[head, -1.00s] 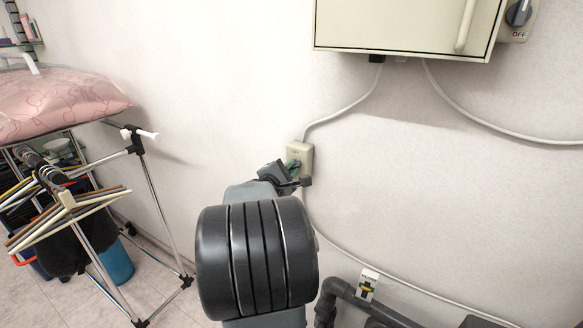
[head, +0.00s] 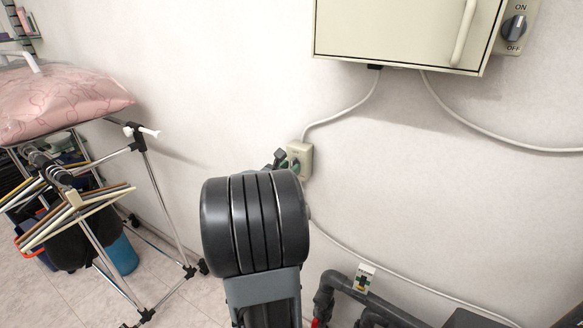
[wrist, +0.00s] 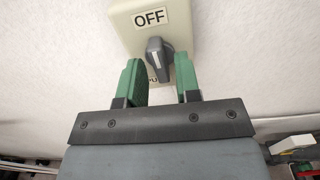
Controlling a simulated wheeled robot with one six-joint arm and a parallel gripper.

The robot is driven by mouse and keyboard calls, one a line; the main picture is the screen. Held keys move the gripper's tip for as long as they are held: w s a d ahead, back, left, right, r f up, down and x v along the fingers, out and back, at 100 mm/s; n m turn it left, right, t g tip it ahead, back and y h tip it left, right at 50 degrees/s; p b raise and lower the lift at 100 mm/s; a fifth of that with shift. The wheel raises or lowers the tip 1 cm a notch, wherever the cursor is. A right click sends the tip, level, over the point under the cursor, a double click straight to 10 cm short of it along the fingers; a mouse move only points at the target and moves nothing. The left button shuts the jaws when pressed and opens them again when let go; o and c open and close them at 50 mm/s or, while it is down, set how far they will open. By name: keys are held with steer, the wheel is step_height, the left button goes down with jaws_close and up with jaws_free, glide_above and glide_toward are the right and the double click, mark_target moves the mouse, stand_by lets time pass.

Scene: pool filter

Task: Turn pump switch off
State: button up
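The pump switch (head: 306,150) is a small beige box on the white wall. In the wrist view the switch box (wrist: 122,18) has an OFF label at its top and a partly hidden label that starts "PU" at its bottom. Its grey rotary knob (wrist: 157,56) stands near upright, with its white mark on the upper part, towards OFF. My gripper (wrist: 158,66) is open. Its green fingers lie left and right of the knob in the picture, with gaps beside it; no contact shows. In the head view my arm hides most of my gripper (head: 290,163).
A beige cabinet (head: 400,30) hangs above, with another ON/OFF rotary switch (head: 514,28) at its right. Cables run along the wall. Dark pipes (head: 345,288) are low at right. A clothes rack (head: 155,190) with hangers and a pink cushion (head: 60,100) stands at left.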

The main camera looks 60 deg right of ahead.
steer(key=a, duration=0.6)
stand_by(0.4)
steer(key=a+b, duration=0.3)
steer(key=a, duration=1.1)
